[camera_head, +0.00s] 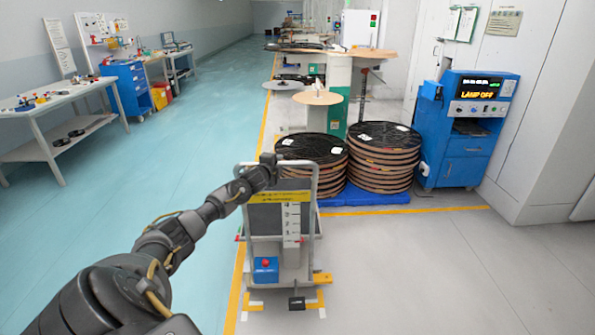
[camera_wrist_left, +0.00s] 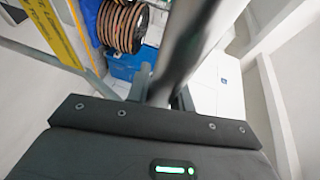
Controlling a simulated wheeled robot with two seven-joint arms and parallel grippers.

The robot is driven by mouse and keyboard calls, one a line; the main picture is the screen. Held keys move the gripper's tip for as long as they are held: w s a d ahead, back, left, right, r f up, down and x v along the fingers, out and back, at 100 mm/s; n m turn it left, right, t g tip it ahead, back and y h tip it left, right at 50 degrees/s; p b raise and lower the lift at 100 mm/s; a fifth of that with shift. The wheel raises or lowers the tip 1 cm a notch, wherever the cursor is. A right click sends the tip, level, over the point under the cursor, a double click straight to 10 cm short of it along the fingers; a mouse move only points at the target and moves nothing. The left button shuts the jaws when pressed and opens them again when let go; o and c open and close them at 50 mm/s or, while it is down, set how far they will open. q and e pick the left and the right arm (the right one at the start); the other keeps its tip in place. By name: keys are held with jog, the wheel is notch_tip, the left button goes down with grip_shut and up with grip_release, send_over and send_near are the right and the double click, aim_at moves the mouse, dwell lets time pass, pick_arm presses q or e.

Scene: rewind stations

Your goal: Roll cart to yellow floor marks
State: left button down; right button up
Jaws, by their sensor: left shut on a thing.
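The cart (camera_head: 262,220) stands in the middle of the head view. It has a grey tube handle frame, a yellow label strip and a blue box with a red button low on it. My left gripper (camera_head: 268,165) is shut on the top of the cart's handle. In the left wrist view the grey handle tube (camera_wrist_left: 182,45) runs up from between the fingers (camera_wrist_left: 158,95). Yellow floor marks (camera_head: 253,301) with white edges show at the cart's near end, on both sides of its base. The cart's far wheels are hidden. My right gripper is not in view.
Stacked cable reels (camera_head: 383,165) stand on a blue pallet (camera_head: 365,196) just beyond the cart. A blue cabinet reading "LAMP OFF" (camera_head: 464,130) stands at right. A workbench (camera_head: 60,100) is at left. A yellow line (camera_head: 238,280) runs beside the cart. Floor at right front is clear.

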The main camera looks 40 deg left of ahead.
pick_arm(q)
jog(key=c, duration=1.2)
grip_release()
jog(key=shift+c, duration=0.2)
jog(key=v, duration=1.1)
jog(key=shift+b, duration=0.3)
jog(key=shift+a, duration=0.15)
